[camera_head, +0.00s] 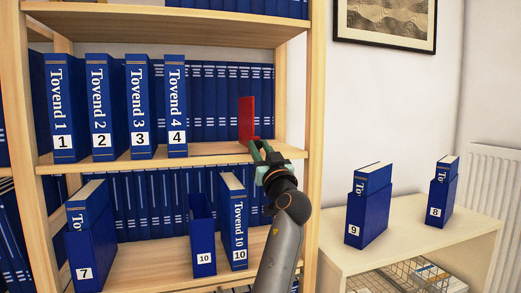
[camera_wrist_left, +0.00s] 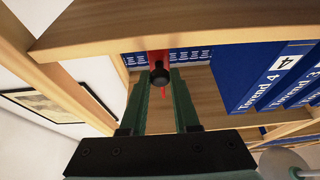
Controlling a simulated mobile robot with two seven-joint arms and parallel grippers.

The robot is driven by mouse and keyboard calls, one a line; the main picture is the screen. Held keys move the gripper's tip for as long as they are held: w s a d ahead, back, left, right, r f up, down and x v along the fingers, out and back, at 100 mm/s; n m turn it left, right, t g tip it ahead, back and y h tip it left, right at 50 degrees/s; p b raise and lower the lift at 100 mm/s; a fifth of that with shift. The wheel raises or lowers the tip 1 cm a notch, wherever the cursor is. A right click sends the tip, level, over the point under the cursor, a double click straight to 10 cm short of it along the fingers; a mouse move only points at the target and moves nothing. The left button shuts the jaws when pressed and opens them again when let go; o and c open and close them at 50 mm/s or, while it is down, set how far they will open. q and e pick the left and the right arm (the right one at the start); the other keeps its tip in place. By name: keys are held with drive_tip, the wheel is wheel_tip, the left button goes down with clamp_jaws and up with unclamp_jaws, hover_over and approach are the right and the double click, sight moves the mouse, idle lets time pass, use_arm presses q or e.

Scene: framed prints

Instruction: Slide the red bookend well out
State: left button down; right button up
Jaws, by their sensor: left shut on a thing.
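The red bookend (camera_head: 247,117) stands upright on the middle shelf, right of the binder Tovend 4 (camera_head: 176,105), with a gap between them. My left gripper (camera_head: 258,150) reaches up to the shelf's front edge and is shut on the bookend's front part. In the left wrist view a dark round knob (camera_wrist_left: 159,76) sits between the green fingertips, with the red bookend (camera_wrist_left: 158,56) behind it. The fingers partly hide the bookend's lower front. My right gripper is in neither view.
Binders Tovend 1 (camera_head: 60,107), 2 and 3 stand left of Tovend 4. A row of blue volumes (camera_head: 215,100) lines the back. The shelf's right upright (camera_head: 316,150) is close to my arm. Slipcases 9 (camera_head: 368,215) and 8 (camera_head: 440,200) stand on the low cabinet.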

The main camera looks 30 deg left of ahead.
use_arm(q)
drive_tip(key=shift+w+d+r, duration=0.1)
drive_tip(key=shift+d+r, duration=0.05)
drive_tip(key=shift+d, duration=0.05)
drive_tip(key=c, duration=1.1)
unclamp_jaws()
drive_tip(key=o, duration=0.4)
drive_tip(key=shift+w, duration=0.1)
drive_tip(key=shift+f, duration=0.2)
drive_tip(key=shift+s+d+f, duration=0.1)
drive_tip(key=shift+s+d, duration=0.1)
drive_tip(key=shift+b+v, duration=0.45)
drive_tip(key=shift+v, duration=5.5)
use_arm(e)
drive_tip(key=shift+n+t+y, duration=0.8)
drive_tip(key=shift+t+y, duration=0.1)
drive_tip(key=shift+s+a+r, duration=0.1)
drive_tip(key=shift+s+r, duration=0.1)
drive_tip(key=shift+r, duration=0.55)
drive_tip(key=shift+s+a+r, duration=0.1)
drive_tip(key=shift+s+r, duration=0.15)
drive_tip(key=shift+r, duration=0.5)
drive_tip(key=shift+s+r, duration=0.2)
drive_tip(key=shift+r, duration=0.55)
use_arm(q)
drive_tip(key=shift+a, duration=0.1)
